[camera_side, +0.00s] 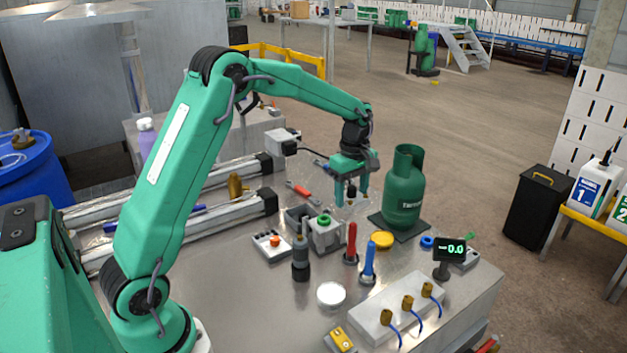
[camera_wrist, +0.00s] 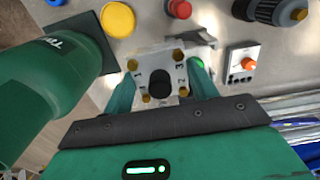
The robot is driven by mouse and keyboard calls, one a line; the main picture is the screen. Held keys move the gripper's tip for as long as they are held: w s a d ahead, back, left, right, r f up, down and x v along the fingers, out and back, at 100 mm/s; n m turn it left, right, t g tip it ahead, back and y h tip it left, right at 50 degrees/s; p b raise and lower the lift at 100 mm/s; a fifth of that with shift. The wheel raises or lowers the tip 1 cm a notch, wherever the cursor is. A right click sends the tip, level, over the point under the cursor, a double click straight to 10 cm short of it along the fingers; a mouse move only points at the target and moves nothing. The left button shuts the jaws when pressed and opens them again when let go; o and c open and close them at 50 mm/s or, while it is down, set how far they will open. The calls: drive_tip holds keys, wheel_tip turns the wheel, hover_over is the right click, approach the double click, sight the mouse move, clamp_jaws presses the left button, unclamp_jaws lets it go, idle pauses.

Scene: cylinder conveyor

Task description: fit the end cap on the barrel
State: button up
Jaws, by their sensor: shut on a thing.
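My gripper (camera_side: 350,198) is shut on the end cap, a pale, see-through square plate with brass bolts at its corners and a dark round stub. The end cap (camera_wrist: 145,63) sits between the two green fingers in the wrist view, where my gripper (camera_wrist: 161,84) also shows. In the side view it hangs above the bench, left of the gas bottle. A grey block with a green ring on top (camera_side: 325,232), which seems to hold the barrel, stands in front of and left of my gripper, apart from it. In the wrist view the plate and a finger hide most of it.
A green gas bottle (camera_side: 404,190) stands close to my gripper's right on a dark mat.

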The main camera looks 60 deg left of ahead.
drive_tip(key=r, duration=0.1)
hover_over(324, 218)
drive_tip(key=shift+f, duration=0.15)
drive_tip(key=shift+f, duration=2.5)
drive_tip(key=shift+f, duration=0.7)
idle(1.2)
drive_tip(key=o, duration=1.6)
drive_tip(key=shift+r, duration=0.1)
